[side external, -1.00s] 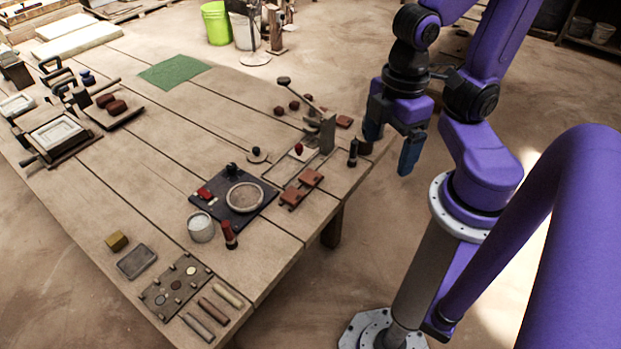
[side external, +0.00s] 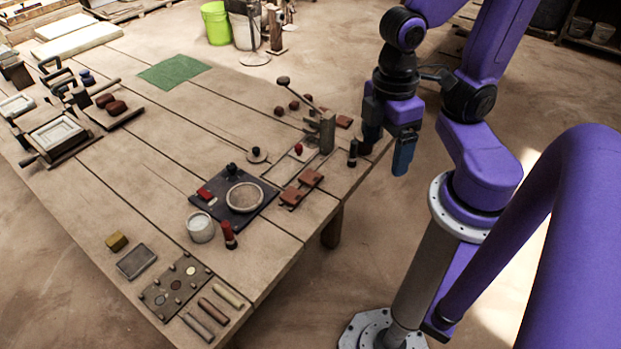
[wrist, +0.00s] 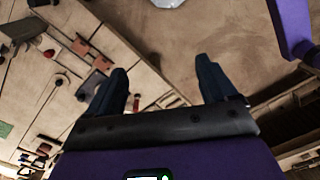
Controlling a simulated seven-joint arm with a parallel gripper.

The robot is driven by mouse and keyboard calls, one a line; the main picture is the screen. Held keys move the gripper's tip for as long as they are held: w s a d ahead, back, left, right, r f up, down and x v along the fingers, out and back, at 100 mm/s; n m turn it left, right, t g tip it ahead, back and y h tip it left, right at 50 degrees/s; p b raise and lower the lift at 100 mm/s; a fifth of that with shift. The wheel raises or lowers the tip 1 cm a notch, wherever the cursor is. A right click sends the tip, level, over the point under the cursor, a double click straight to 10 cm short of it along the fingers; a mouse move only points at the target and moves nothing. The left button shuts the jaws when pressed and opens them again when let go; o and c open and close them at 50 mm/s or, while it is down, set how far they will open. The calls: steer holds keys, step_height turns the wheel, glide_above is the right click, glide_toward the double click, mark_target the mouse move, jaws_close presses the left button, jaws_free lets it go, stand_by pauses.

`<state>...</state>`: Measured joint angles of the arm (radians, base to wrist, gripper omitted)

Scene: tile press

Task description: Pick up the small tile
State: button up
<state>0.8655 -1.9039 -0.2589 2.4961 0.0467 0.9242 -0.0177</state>
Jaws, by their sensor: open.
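My gripper (side external: 388,146) is open and empty, with its dark blue fingers apart beside the table's right edge. Two small terracotta tiles, one nearer the press (side external: 311,178) and one closer to the front (side external: 293,196), lie on the table left of my gripper. A small red piece (side external: 204,194) lies on a dark board. I cannot tell which of these is the small tile.
The dark board (side external: 240,219) carries a round dish (side external: 245,196). A white-filled cup (side external: 200,228) stands nearby. The table around the green mat (side external: 174,72) is mostly clear.

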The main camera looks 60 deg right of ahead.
steer(key=w+a+f+m+g+y, duration=0.1)
steer(key=w+f+m+y, duration=0.45)
steer(key=w+m, duration=0.4)
steer(key=w+a+f+m+g+y, duration=0.2)
steer(key=w+f+m+y, duration=0.4)
steer(key=m, duration=0.7)
steer(key=m+t+h, duration=0.6)
steer(key=m+t, duration=1.1)
steer(key=m, duration=0.3)
glide_above(313, 178)
steer(key=s+a, duration=0.2)
steer(key=s, duration=0.2)
step_height(313, 178, down, 12)
steer(key=s+f+m+h, duration=0.1)
steer(key=s+d+f+m+h, duration=0.1)
steer(key=m+h, duration=0.1)
steer(key=s+d+f+m+h, duration=0.1)
steer(key=s+f, duration=0.1)
steer(key=shift+f+m+h, duration=0.1)
steer(key=shift+m+h, duration=0.15)
steer(key=shift+h, duration=0.1)
steer(key=shift+s+f+m+h, duration=0.3)
steer(key=shift+f+m+h, duration=0.05)
steer(key=shift+m+h, duration=0.05)
steer(key=shift+x, duration=3.7)
